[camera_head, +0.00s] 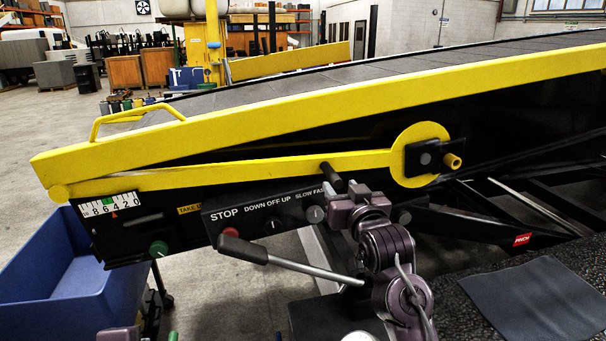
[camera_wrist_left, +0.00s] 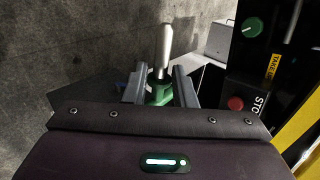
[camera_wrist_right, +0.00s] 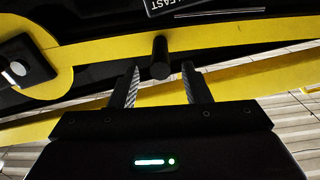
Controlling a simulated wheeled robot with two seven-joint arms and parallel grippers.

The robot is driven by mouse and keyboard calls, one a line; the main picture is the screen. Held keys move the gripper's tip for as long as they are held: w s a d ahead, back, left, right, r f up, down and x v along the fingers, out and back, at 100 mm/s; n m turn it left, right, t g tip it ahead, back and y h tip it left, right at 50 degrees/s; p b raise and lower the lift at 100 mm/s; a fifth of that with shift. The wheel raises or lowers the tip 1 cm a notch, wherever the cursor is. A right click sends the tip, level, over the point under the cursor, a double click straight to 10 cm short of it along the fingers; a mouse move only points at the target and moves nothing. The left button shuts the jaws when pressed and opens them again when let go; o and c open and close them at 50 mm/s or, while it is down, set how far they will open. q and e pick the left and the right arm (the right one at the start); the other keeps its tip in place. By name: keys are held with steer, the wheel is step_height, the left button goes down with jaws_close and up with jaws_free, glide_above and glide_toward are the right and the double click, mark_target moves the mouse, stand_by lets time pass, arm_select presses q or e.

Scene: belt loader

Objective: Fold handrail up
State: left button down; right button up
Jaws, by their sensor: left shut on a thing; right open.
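The handrail, a long yellow bar (camera_head: 250,172), lies low along the loader's side, below the yellow side beam. Its right end is a round yellow disc (camera_head: 418,137) with a black pivot block. A short black peg (camera_head: 331,177) sticks out of the bar; it also shows in the right wrist view (camera_wrist_right: 160,57). My right gripper (camera_wrist_right: 160,68) is open, its fingers on either side of the peg's line, apparently just short of it. My left gripper (camera_wrist_left: 158,80) is shut on a green piece (camera_wrist_left: 160,95) with a pale metal rod; the head view barely shows it.
A control panel (camera_head: 262,212) with knobs sits below the bar, and a lever with a black grip (camera_head: 242,249) sticks out under it. A blue bin (camera_head: 50,275) stands at the left. A dark mat (camera_head: 535,300) lies at the lower right.

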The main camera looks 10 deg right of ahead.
mark_target(335, 179)
steer(key=shift+w+a+p, duration=0.1)
steer(key=shift+w+p, duration=0.4)
steer(key=shift+w, duration=2.1)
jaws_close()
